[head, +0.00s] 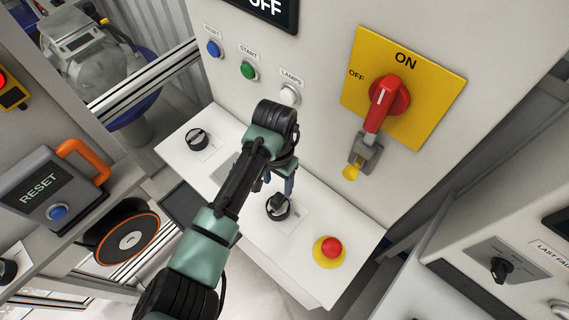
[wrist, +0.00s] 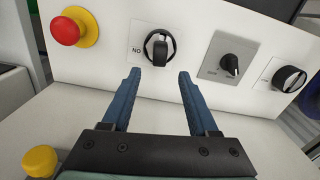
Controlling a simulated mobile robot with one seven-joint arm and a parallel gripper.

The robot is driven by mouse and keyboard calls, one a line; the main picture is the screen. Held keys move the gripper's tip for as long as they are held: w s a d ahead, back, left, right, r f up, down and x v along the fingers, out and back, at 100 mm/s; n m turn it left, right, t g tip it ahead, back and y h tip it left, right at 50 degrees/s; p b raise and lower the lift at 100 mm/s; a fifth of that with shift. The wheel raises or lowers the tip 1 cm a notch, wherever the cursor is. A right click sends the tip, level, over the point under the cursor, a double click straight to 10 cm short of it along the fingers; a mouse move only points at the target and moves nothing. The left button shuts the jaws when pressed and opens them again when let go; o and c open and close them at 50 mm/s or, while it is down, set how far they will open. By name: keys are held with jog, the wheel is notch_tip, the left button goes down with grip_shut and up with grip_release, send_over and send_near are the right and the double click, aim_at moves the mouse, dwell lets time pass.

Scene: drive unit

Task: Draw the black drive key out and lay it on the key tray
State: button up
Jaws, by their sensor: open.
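A round black switch with a narrow raised grip (head: 278,207) sits on the white sloping panel. In the wrist view this grip (wrist: 161,47) stands just beyond my fingertips, centred between them, on a plate marked NO. It looks like the black drive key in its switch, but I cannot tell key from knob for certain. My gripper (head: 278,183) is open, its blue fingers (wrist: 159,75) apart with nothing between them. A dark flat tray-like surface (head: 180,203) lies left of the panel; I cannot tell if it is the key tray.
A red emergency button (head: 331,247) on a yellow base is close to the right of the switch. Another black knob (head: 197,139) is at the panel's left, and a grey-plated selector (wrist: 231,63) lies between. A red rotary handle (head: 388,97) with a yellow-tagged padlock is above.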

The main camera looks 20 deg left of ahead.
aim_at(277, 197)
jog(key=shift+s+a+f+b, duration=0.1)
jog(key=shift+s+f+b, duration=0.25)
jog(key=shift+f+b, duration=0.25)
notch_tip(277, 197, down, 9)
jog(key=b, duration=0.6)
jog(key=shift+r+b, duration=0.15)
jog(key=shift+b, duration=0.25)
jog(key=shift+w, duration=0.1)
jog(key=shift+r, duration=0.1)
grip_shut()
